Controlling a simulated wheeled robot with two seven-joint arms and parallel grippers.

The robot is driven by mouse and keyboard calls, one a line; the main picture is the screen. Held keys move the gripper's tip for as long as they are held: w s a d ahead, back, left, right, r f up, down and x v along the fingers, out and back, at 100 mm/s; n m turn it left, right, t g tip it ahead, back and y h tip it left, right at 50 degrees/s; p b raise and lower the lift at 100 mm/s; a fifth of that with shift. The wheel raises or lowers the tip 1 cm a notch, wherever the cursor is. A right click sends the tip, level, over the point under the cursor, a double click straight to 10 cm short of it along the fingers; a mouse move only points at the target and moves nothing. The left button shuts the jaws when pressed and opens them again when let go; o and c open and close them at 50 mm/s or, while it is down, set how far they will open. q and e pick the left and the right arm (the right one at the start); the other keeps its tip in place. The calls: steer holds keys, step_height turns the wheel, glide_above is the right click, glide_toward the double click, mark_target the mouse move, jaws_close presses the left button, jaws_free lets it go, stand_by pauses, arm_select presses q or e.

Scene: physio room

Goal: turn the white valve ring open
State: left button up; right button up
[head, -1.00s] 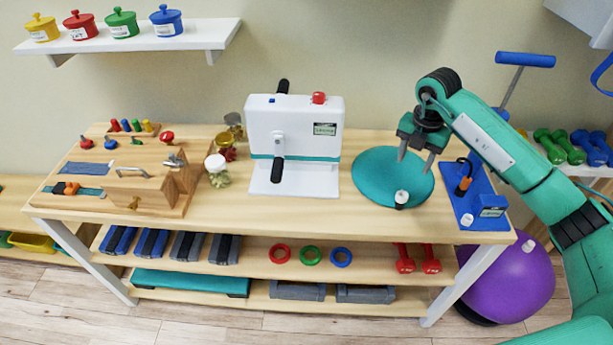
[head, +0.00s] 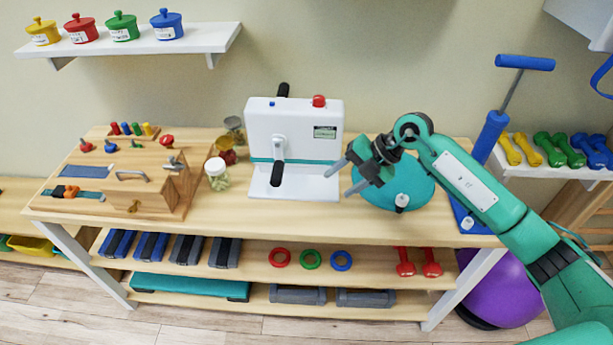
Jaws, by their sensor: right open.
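A teal round cushion (head: 415,172) lies on the right part of the wooden table. At its front edge stands a small white cap or ring (head: 402,200) over a dark fitting, which looks like the valve ring; its turn position is too small to tell. My right gripper (head: 345,178) is open and empty. Its fingers point left, over the cushion's left side and close to the white crank box's right edge. It is up and left of the white ring, apart from it. My right arm hides part of the cushion's back. My left gripper is not in view.
The white crank box (head: 295,130) stands left of the cushion. A blue pump (head: 490,135) stands at the right, partly hidden by my arm, with another small white part (head: 467,224) at its base. A wooden activity board (head: 130,180) is at left. The table front before the crank box is clear.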

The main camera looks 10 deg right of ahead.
steer(key=s+a+r+t+y, duration=0.2)
steer(key=a+r+y, duration=0.3)
steer(key=a, duration=0.4)
steer(key=shift+s+a+y, duration=0.15)
steer(key=shift+s+y, duration=0.25)
steer(key=shift+y, duration=0.5)
